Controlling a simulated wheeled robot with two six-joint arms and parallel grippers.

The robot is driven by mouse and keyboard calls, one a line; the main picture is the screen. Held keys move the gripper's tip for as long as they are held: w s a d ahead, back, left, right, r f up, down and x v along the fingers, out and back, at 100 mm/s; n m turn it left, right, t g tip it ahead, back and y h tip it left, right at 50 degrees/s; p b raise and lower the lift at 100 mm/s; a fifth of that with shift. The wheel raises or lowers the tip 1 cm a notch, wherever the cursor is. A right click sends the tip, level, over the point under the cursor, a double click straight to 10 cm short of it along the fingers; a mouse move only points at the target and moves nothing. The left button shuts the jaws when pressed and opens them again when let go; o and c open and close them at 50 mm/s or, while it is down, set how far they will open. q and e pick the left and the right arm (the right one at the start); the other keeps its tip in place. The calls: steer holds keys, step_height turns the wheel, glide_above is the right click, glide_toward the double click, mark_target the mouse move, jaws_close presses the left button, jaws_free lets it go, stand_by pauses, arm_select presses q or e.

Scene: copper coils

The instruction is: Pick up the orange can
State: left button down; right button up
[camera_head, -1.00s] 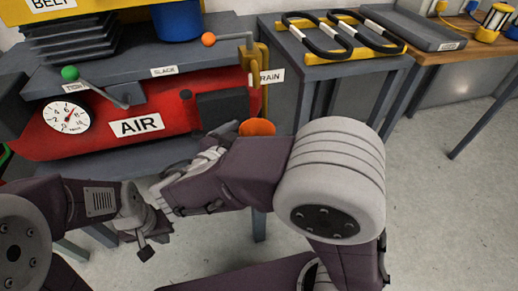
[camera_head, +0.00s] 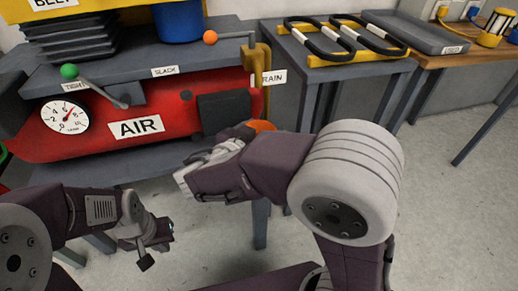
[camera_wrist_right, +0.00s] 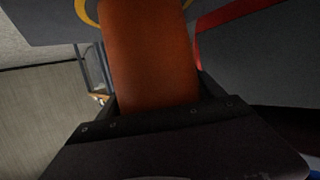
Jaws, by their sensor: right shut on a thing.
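The orange can (camera_wrist_right: 150,55) fills the upper middle of the right wrist view, between the jaws of my right gripper (camera_wrist_right: 155,105), which is shut on it. In the head view only a small part of the can (camera_head: 263,125) shows above my right arm. My right gripper is mostly hidden there behind its wrist, in front of the right end of the red AIR tank. My left gripper (camera_head: 157,236) hangs low at the left, apart from the can. Its fingers are too small and dark to tell whether they are open.
The red AIR tank (camera_head: 75,142) with a gauge and levers sits under a grey shelf (camera_head: 130,60). A grey table (camera_head: 345,72) with black-and-white handles stands to the right, and a wooden table (camera_head: 455,55) is beyond it. Open floor (camera_head: 440,190) lies at the right.

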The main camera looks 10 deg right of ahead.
steer(key=s+d+r+p, duration=0.6)
steer(key=s+r, duration=0.3)
steer(key=r, duration=0.2)
steer(key=shift+d, duration=0.65)
